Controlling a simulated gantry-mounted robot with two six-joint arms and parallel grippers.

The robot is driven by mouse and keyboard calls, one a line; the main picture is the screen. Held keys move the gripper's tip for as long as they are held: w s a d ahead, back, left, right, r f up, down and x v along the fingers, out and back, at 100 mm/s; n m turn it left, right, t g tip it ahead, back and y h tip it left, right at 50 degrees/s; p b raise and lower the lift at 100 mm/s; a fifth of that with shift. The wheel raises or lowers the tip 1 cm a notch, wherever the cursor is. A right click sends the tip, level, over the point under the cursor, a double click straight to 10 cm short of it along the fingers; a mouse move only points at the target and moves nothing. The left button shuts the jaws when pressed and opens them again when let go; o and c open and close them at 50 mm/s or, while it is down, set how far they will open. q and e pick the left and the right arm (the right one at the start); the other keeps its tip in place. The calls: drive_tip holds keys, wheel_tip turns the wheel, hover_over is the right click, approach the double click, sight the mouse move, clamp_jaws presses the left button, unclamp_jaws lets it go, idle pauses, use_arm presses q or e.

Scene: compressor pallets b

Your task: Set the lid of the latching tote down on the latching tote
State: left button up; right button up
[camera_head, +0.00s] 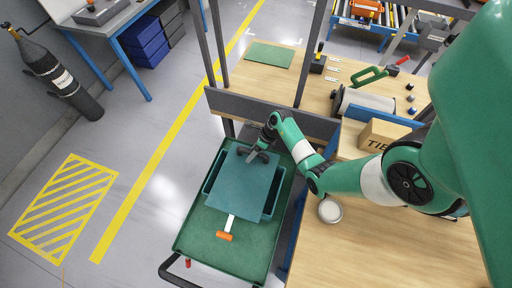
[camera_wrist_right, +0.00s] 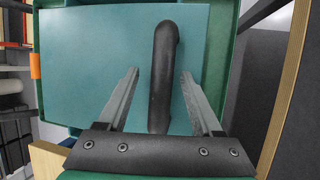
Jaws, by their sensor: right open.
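The lid of the latching tote (camera_head: 240,185) is a flat teal plate on top of the latching tote (camera_head: 270,205), whose darker sides show at left and right. I cannot tell whether it sits fully flush. In the right wrist view the lid (camera_wrist_right: 90,60) has a black bar handle (camera_wrist_right: 161,85). My right gripper (camera_head: 257,155) is over the lid's far end. In the wrist view its open fingers (camera_wrist_right: 160,75) stand either side of the handle, apart from it. My left gripper is not in view.
The tote stands on a green cart (camera_head: 200,240). An orange latch (camera_head: 224,236) on a white strip shows at its near end. The wooden workbench (camera_head: 400,250) at right holds a cardboard box (camera_head: 383,135) and a round white item (camera_head: 330,211). A dark post frame (camera_head: 262,112) stands behind the cart.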

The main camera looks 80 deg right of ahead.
drive_tip(key=p+v, duration=0.2)
drive_tip(key=v, duration=0.9)
drive_tip(key=shift+p, duration=0.3)
drive_tip(key=shift+w, duration=0.1)
